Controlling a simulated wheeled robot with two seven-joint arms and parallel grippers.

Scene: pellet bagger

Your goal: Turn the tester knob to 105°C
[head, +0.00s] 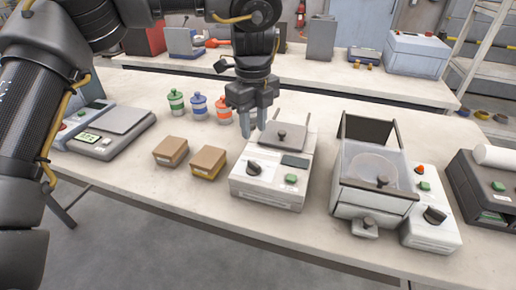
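A white boxy device (268,185) that looks like the tester stands on the near bench at the middle. Its front has a black knob (254,168), a dark display (295,161) and a green button (291,179). A lid with a small dark handle is on top. The knob's dial markings are too small to read. My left gripper (254,128) points down above the tester's back left part, beyond the knob and apart from it. Its two fingers show a gap with nothing between them. My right gripper is not in view.
Two brown boxes (171,151) and a scale (110,128) lie left of the tester. Several small bottles (199,107) stand behind the boxes. A machine with a clear-fronted bin (372,170) and its own black knob (434,215) stands to the right. The bench front is clear.

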